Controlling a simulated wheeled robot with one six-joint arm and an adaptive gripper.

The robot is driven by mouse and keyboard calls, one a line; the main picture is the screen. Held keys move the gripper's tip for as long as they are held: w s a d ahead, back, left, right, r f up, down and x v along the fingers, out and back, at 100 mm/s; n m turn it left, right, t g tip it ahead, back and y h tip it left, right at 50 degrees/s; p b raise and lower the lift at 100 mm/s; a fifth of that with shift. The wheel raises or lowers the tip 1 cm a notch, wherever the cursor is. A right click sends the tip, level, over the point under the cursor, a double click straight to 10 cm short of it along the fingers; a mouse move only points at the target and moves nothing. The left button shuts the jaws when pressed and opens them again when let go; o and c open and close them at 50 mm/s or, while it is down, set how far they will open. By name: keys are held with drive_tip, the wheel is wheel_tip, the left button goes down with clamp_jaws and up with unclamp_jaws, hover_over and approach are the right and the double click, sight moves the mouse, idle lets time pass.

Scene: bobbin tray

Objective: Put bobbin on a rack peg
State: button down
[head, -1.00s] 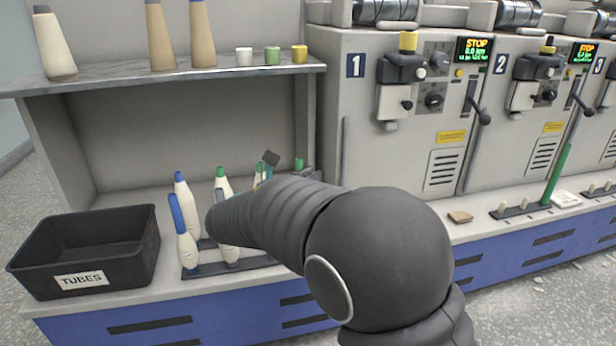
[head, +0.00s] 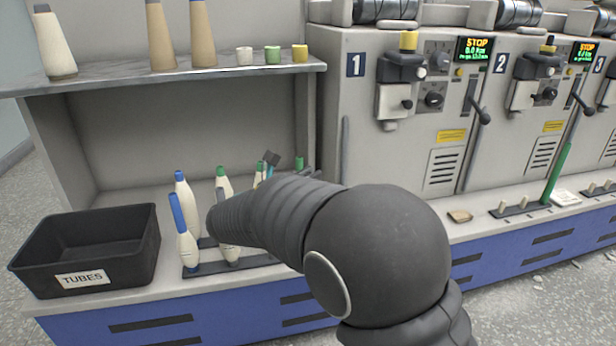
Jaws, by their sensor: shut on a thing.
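Several pale bobbins stand on a low dark rack (head: 192,271) on the ledge. A front bobbin (head: 187,252) has a long blue top and leans slightly left. Behind it is a blue-tipped bobbin (head: 181,180), with a green-tipped bobbin (head: 223,182) to its right. Another pale bobbin (head: 229,251) shows only its lower part below my arm. My dark arm reaches left across the rack and hides much of it. My gripper is hidden behind the arm, so I cannot see which bobbin it touches.
A black bin (head: 151,243) labelled TUBES sits left of the rack. A shelf (head: 110,84) above carries large cones and small cups. Machine 1 (head: 350,120) stands right. A small dark piece (head: 272,159) with teal shows above my arm; I cannot tell what it is.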

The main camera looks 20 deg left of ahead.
drive_tip(key=shift+f, duration=0.5)
drive_tip(key=c, duration=1.4)
unclamp_jaws()
drive_tip(key=shift+o, duration=0.2)
drive_tip(key=shift+s, duration=0.1)
drive_tip(key=p+v, duration=0.1)
drive_tip(key=v, duration=1)
drive_tip(key=shift+p, duration=0.35)
